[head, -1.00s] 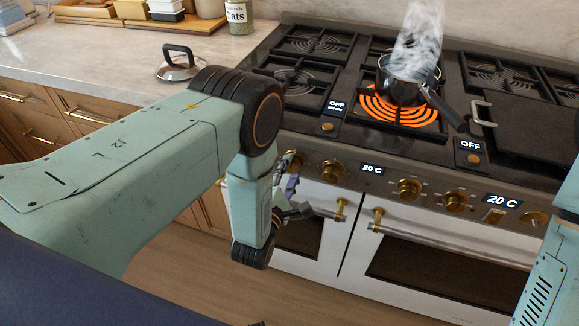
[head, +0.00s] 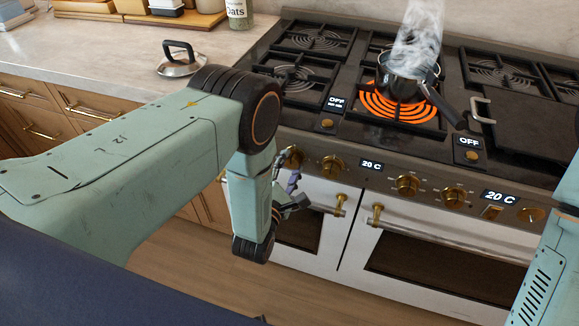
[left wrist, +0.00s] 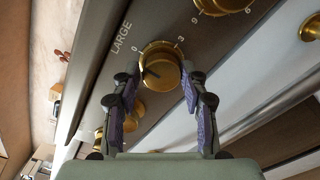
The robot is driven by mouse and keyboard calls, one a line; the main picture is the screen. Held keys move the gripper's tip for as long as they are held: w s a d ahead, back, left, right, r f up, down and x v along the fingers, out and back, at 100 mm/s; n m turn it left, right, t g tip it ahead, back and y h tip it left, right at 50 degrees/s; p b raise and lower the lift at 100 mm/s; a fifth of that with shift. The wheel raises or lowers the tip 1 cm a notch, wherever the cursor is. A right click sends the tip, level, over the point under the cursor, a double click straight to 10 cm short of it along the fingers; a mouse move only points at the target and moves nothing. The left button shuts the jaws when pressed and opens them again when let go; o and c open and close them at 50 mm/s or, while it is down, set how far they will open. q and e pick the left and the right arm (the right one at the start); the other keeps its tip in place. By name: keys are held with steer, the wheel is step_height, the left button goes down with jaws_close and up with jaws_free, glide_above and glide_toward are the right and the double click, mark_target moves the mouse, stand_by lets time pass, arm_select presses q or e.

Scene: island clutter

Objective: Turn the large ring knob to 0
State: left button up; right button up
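In the left wrist view a brass knob (left wrist: 160,66) sits on the oven's dark front panel beside the word LARGE. The numerals 0 and 3 stand around its upper rim; a dark mark lies on the lower left of its face. My left gripper (left wrist: 160,82) is open, with its two purple-padded fingers on either side of the knob's near edge; contact cannot be told. In the head view my left gripper (head: 291,190) is in front of the left end of the knob row, near a brass knob (head: 292,158). My right gripper is out of view.
A smoking pot (head: 402,82) stands on a glowing orange burner (head: 375,109). The oven handle (head: 450,242) sticks out below the panel. Another brass knob (head: 332,166) is close by on the right. A lid (head: 181,66) lies on the counter (head: 110,58).

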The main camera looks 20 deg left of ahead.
arm_select(q)
steer(key=o, duration=0.3)
steer(key=s, duration=0.7)
steer(key=shift+s, duration=0.3)
steer(key=shift+a+f, duration=0.1)
steer(key=shift+a, duration=0.05)
